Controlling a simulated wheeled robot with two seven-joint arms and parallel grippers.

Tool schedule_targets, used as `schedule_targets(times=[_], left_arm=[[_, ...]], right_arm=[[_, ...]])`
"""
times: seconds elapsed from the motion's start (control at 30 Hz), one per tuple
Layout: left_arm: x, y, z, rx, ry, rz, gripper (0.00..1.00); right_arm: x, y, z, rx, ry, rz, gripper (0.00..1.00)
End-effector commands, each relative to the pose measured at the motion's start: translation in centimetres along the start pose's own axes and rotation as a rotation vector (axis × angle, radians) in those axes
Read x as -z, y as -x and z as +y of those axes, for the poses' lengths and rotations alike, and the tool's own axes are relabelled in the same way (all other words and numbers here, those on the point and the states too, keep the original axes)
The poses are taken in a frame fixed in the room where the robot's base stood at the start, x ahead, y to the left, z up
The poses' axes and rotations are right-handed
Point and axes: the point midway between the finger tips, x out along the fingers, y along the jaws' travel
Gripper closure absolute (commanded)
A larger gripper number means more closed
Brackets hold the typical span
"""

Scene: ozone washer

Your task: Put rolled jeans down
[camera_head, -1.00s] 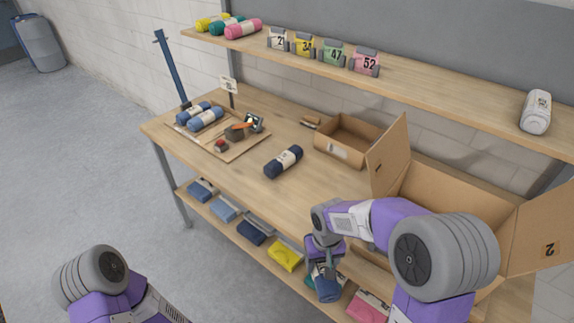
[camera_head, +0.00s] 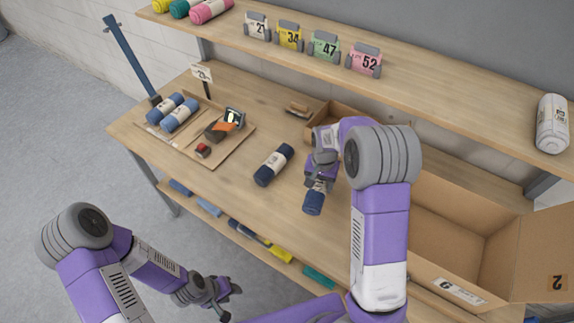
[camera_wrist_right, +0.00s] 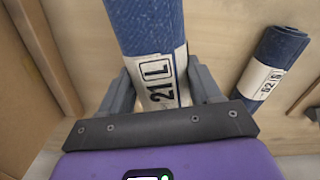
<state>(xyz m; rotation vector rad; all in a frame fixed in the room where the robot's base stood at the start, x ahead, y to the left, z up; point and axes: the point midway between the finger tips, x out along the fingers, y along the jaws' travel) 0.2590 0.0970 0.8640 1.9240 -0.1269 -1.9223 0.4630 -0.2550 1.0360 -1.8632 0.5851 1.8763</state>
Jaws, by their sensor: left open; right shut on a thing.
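My right gripper (camera_head: 319,184) is shut on a rolled pair of blue jeans (camera_head: 313,203) above the right-middle of the tabletop. In the right wrist view the held jeans (camera_wrist_right: 145,28) have a white paper band reading "21 L" between the fingers. I cannot tell whether the roll touches the table. My left gripper (camera_head: 232,303) is open and empty, low in front of the table.
Two blue rolls (camera_head: 180,114) lie on a cardboard tray (camera_head: 226,144) at the table's left, beside small tools. An open carton (camera_head: 455,215) stands at the right. A small box (camera_head: 322,112) is behind my right gripper. Bare tabletop (camera_head: 240,195) lies left of the held roll.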

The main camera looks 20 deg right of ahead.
Motion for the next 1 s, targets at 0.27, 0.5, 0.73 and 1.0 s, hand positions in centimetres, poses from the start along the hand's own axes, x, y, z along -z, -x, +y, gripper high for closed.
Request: schedule_targets(times=[0.27,0.5,0.73,1.0], left_arm=[[-0.1,4.0,1.5,0.0,0.0,0.001,0.6],[-0.2,4.4,1.6,0.0,0.0,0.0,0.6],[-0.2,4.6,1.7,0.0,0.0,0.0,0.6],[-0.2,4.9,1.8,0.0,0.0,0.0,0.6]], right_arm=[[3.7,1.9,2.0,-0.002,-0.224,0.009,0.82],[4.1,-1.1,2.4,-0.004,-0.256,0.005,0.82],[4.2,-4.3,2.3,-0.001,-0.254,0.01,0.82],[4.2,-7.2,2.3,-0.003,-0.253,0.008,0.82]])
